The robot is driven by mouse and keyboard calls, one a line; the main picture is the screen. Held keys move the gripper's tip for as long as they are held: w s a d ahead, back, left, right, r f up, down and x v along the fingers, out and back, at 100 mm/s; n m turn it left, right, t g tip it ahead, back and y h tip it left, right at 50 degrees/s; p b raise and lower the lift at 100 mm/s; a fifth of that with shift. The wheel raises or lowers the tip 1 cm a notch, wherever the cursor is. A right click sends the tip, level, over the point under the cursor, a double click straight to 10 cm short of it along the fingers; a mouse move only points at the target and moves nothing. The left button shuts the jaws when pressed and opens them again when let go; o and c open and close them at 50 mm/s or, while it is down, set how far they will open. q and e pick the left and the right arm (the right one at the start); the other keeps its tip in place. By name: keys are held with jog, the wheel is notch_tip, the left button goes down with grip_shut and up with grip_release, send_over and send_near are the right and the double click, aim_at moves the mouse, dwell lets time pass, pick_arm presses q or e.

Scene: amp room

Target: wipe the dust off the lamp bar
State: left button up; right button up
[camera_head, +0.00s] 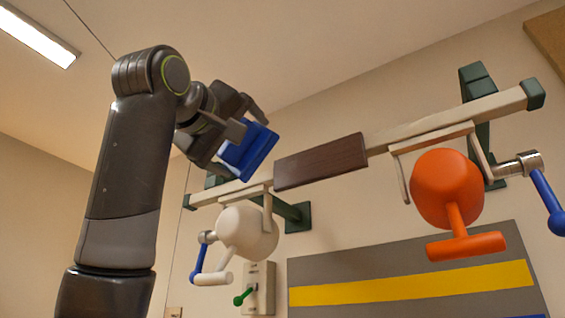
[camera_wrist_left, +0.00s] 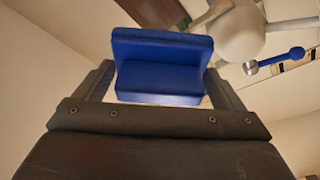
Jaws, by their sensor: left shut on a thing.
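The lamp bar (camera_head: 412,132) is a long cream beam that rises from left to right across the wall, with dark green ends. A dark brown, flat rectangular patch (camera_head: 320,162) covers its middle stretch. My left gripper (camera_head: 234,136) is shut on a blue block (camera_head: 258,153) with a wider flat plate. The block is near the bar's left part, left of the brown patch; I cannot tell whether it touches the bar. In the left wrist view the blue block (camera_wrist_left: 160,80) sits between both fingers. My right gripper is not in view.
A white lamp head (camera_head: 247,232) and an orange lamp head (camera_head: 446,188) hang under the bar, each with a blue-handled crank beside it. A switch plate with a green lever (camera_head: 243,296) and a striped panel (camera_head: 400,285) are below. The space above the bar's middle looks clear.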

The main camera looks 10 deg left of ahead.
pick_arm(q)
jog(key=p+x, duration=0.1)
jog(key=x, duration=0.1)
jog(key=d+p+x, duration=0.1)
jog(key=x, duration=0.2)
jog(key=shift+w+p, duration=0.1)
jog(key=shift+p, duration=0.2)
jog(key=shift+w+d+r, duration=0.1)
jog(key=shift+w+d, duration=0.1)
jog(key=shift+w, duration=0.3)
jog(key=shift+w+d+p, duration=0.35)
jog(key=shift+w+p, duration=0.25)
jog(key=shift+w, duration=0.35)
jog(key=shift+s+d, duration=0.1)
jog(key=shift+s+d, duration=0.4)
jog(key=shift+d, duration=0.5)
jog(key=shift+s+d, duration=0.35)
jog(key=shift+d, duration=0.55)
jog(key=shift+w, duration=0.15)
jog(key=shift+w+a, duration=0.25)
jog(key=shift+a, duration=0.4)
jog(key=shift+w+a, duration=0.25)
jog(key=shift+a, duration=0.4)
jog(key=shift+w+a, duration=0.25)
jog(key=shift+a, duration=0.4)
jog(key=shift+s, duration=0.15)
